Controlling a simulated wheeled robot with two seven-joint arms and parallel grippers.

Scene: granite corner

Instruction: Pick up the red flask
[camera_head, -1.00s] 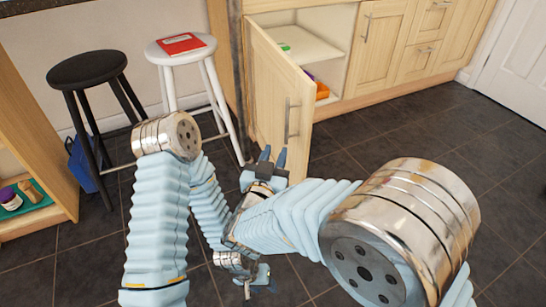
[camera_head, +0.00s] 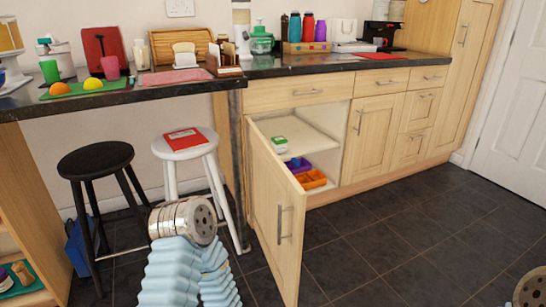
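The red flask (camera_head: 307,28) stands upright toward the back of the dark counter, in a row of bottles. A blue bottle (camera_head: 295,28) is on its left and a purple bottle (camera_head: 320,32) on its right. A wooden crate (camera_head: 306,47) is at the front of the row and hides the flask's foot. Part of my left arm (camera_head: 182,222) rises at the lower left, far below and in front of the counter. Only a bit of my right arm (camera_head: 530,290) shows in the bottom right corner. Neither gripper shows in the head view.
A cupboard door (camera_head: 278,220) stands open below the counter, exposing shelves with orange and purple trays (camera_head: 312,180). A black stool (camera_head: 97,160) and a white stool (camera_head: 188,150) stand left of it. A green-lidded container (camera_head: 262,42) is left of the bottles. The floor at right is clear.

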